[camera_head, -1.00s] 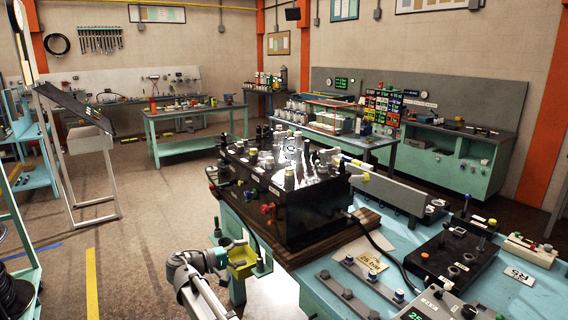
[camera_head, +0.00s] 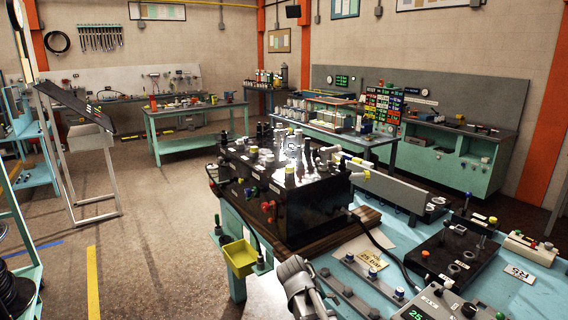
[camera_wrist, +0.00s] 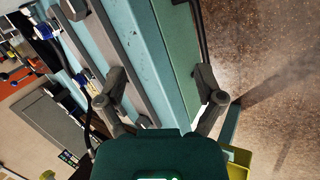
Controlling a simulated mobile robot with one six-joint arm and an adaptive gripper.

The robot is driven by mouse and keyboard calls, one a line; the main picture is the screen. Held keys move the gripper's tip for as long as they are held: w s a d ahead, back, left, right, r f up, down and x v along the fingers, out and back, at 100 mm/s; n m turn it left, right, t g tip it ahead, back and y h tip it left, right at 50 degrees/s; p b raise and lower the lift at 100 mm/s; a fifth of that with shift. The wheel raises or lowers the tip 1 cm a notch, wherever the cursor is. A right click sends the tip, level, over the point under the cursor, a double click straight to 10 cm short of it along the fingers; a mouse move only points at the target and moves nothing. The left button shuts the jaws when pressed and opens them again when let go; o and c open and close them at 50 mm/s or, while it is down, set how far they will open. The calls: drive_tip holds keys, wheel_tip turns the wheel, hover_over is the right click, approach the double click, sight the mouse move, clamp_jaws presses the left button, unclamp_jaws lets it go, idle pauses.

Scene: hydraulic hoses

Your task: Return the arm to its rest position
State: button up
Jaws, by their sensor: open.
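In the wrist view my gripper (camera_wrist: 160,80) has its two dark fingers spread wide apart, with nothing between them. Behind the gap lies the blue-green edge of the workbench (camera_wrist: 158,50). In the head view a grey part of my arm (camera_head: 298,283) shows at the bottom, in front of the bench's left edge. I cannot make out the fingers there.
A black hydraulic block (camera_head: 310,205) with several fittings stands on the bench. A yellow bin (camera_head: 240,258) hangs at the bench's left side, close to my arm; it also shows in the wrist view (camera_wrist: 238,158). The floor (camera_head: 165,250) to the left is open.

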drive_tip(key=s+d+f+m+y, duration=0.1)
drive_tip(key=s+d+y, duration=0.1)
drive_tip(key=s+y, duration=0.1)
drive_tip(key=s+d+f+m+g+y, duration=0.1)
drive_tip(key=s+d+f+y, duration=0.1)
drive_tip(key=s, duration=0.4)
drive_tip(key=shift+s+d+m+y, duration=0.2)
drive_tip(key=shift+d+m+y, duration=0.25)
drive_tip(key=shift+y, duration=0.25)
